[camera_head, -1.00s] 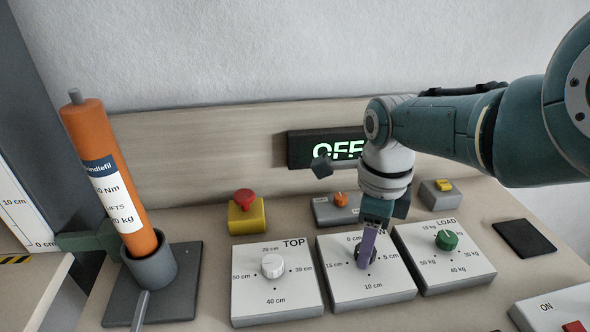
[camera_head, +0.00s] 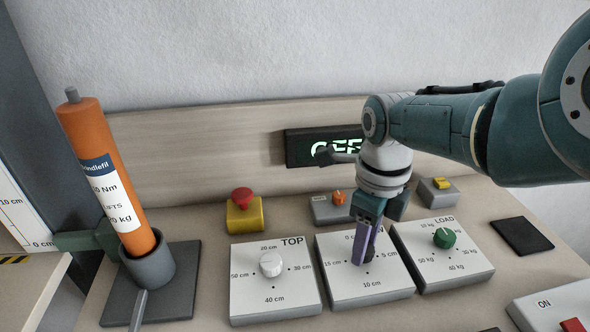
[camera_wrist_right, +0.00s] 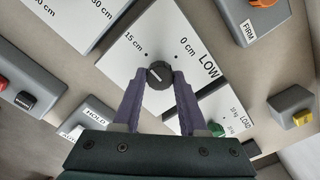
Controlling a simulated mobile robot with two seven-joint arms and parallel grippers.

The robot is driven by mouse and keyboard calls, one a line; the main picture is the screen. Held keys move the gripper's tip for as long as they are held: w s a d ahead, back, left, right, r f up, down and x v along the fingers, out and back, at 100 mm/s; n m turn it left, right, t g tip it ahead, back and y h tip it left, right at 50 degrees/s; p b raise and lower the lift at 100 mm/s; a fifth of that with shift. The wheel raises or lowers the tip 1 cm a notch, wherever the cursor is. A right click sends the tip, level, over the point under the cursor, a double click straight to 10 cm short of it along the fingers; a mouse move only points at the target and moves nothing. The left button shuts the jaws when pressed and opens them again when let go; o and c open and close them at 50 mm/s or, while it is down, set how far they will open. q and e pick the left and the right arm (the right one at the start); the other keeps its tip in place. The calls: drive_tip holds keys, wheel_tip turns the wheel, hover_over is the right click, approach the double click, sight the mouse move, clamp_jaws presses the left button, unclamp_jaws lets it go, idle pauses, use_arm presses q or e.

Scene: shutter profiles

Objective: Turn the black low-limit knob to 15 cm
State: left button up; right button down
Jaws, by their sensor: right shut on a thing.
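The black low-limit knob (camera_wrist_right: 159,75) sits on the white LOW dial plate (camera_head: 372,289), which is marked 0, 5, 10 and 15 cm. My right gripper (camera_wrist_right: 160,80) comes down from above, and its purple fingers are shut on the knob, one on each side. In the head view the fingers and wrist hide most of the knob. In the wrist view a short pale mark shows on the knob top; I cannot tell for sure which number it points at. My left gripper is not in view.
The TOP dial with a white knob (camera_head: 270,264) is left of the LOW dial; the LOAD dial with a green knob (camera_head: 446,238) is right. A red emergency button (camera_head: 242,198) stands behind. An orange cylinder (camera_head: 108,175) stands at left. The display (camera_head: 300,147) is partly covered by my arm.

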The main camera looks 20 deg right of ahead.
drive_tip(key=shift+c, duration=2.2)
unclamp_jaws()
drive_tip(key=shift+r, duration=0.1)
wheel_tip(320, 180, up, 8)
drive_tip(key=p, duration=0.7)
drive_tip(key=shift+r, duration=0.25)
drive_tip(key=shift+r+p, duration=0.45)
drive_tip(key=shift+r, duration=0.2)
